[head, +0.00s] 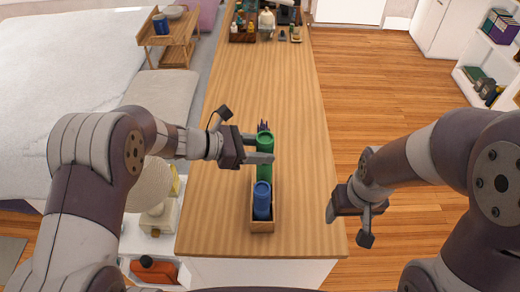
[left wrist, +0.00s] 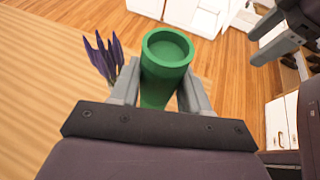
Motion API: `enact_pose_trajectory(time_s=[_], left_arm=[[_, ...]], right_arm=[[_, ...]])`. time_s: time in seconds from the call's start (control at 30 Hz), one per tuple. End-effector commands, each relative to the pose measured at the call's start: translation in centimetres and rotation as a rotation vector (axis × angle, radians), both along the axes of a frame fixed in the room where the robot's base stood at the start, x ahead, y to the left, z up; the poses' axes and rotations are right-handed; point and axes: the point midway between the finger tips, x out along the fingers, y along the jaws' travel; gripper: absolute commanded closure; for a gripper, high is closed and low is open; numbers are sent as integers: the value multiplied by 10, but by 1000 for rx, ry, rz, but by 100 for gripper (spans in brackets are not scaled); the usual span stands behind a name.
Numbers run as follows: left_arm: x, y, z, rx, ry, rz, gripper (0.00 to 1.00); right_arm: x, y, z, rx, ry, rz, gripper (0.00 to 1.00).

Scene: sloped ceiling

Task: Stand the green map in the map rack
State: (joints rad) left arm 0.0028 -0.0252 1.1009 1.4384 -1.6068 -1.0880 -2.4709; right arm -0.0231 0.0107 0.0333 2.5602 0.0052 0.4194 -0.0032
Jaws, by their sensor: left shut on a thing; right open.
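The green map (head: 265,141) is a rolled tube, upright or nearly so, above the counter. My left gripper (head: 262,149) is shut on it, one finger on each side. In the left wrist view the green map (left wrist: 166,75) shows its round top end between the fingers of the left gripper (left wrist: 160,92). The map rack (head: 262,226) is a narrow wooden box on the counter, with a blue tube (head: 262,198) standing in its near end. The green map's lower end is hidden behind the blue tube, so I cannot tell whether it is inside the rack. My right gripper (head: 352,220) is open and empty, right of the counter.
A purple plant (left wrist: 103,55) stands close beside the green map. A bed (head: 65,65) lies left.

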Motion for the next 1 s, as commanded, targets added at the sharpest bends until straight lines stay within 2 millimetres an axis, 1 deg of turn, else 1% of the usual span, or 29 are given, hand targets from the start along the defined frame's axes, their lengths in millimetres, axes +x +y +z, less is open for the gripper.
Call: enact_pose_trajectory(time_s=[0.27,0.73,0.8,1.0], left_arm=[[0,0,-11,-2,-5,-1,83],[0,0,-55,-1,-3,-1,83],[0,0,-64,-1,-4,-1,83],[0,0,-81,-1,-4,-1,84]], right_arm=[[0,0,-5,0,0,0,28],[0,0,-26,0,0,0,28],[0,0,-35,0,0,0,28],[0,0,-54,0,0,0,28]])
